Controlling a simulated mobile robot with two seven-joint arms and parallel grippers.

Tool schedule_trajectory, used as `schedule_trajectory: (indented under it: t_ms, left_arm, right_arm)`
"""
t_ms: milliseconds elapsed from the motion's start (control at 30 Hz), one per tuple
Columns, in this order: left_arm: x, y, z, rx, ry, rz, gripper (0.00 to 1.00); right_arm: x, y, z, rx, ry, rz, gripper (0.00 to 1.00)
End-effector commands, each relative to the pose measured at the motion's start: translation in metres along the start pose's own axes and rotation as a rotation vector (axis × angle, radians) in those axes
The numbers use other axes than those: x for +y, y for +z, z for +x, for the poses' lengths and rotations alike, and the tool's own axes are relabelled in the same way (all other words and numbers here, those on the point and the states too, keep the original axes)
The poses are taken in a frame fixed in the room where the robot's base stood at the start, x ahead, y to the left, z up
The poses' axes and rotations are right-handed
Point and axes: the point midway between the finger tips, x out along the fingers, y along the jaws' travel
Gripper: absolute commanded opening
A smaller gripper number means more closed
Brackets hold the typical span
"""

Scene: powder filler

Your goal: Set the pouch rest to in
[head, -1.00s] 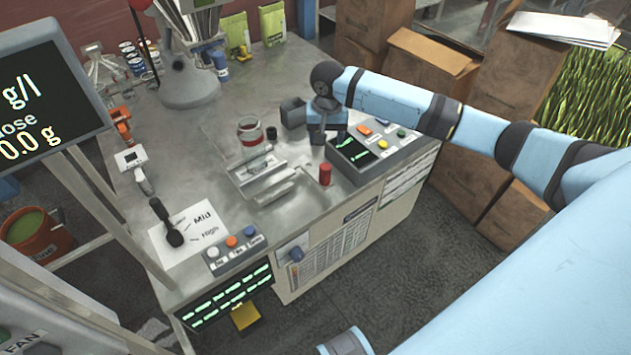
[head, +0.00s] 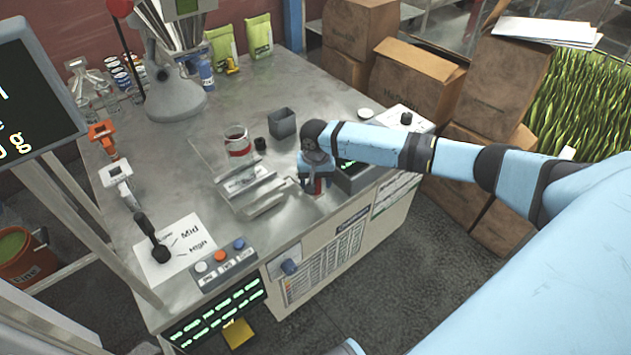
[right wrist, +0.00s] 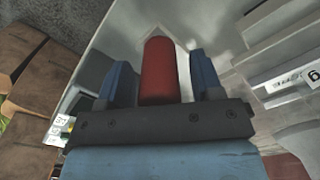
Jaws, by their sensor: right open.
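A metal assembly (head: 250,185) with a stepped, angled front lies at the middle of the bench's front part; I take it to be the pouch rest. A red upright cylinder, likely its handle, stands at its right. In the right wrist view the red cylinder (right wrist: 158,70) is between my two blue fingers, with a gap on each side. My right gripper (head: 315,187) points down over it, and also shows in the right wrist view (right wrist: 160,62). It is open. It hides most of the cylinder in the head view. My left gripper is not in view.
A glass jar with a red band (head: 237,140), a small black cap (head: 260,144) and a grey open bin (head: 283,122) stand behind the assembly. A dark control box (head: 352,172) is close on the right. A button panel (head: 222,262) is at the front left.

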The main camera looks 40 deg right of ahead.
Motion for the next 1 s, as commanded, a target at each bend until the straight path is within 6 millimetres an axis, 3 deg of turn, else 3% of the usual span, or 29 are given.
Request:
schedule_trajectory:
  t_ms: [167, 433, 767, 1000]
  left_arm:
    - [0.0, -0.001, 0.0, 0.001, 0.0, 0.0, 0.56]
    - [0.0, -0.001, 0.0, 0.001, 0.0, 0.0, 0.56]
    - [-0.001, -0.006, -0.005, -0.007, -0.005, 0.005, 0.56]
    - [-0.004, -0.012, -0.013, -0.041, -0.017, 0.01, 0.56]
  right_arm:
    - [0.0, 0.0, 0.0, 0.0, 0.0, 0.0, 0.6]
    - [0.0, 0.0, 0.0, 0.0, 0.0, 0.0, 0.0]
    - [-0.006, -0.006, -0.004, -0.002, -0.002, 0.002, 0.0]
    - [-0.025, -0.03, -0.007, -0.004, -0.004, 0.005, 0.0]
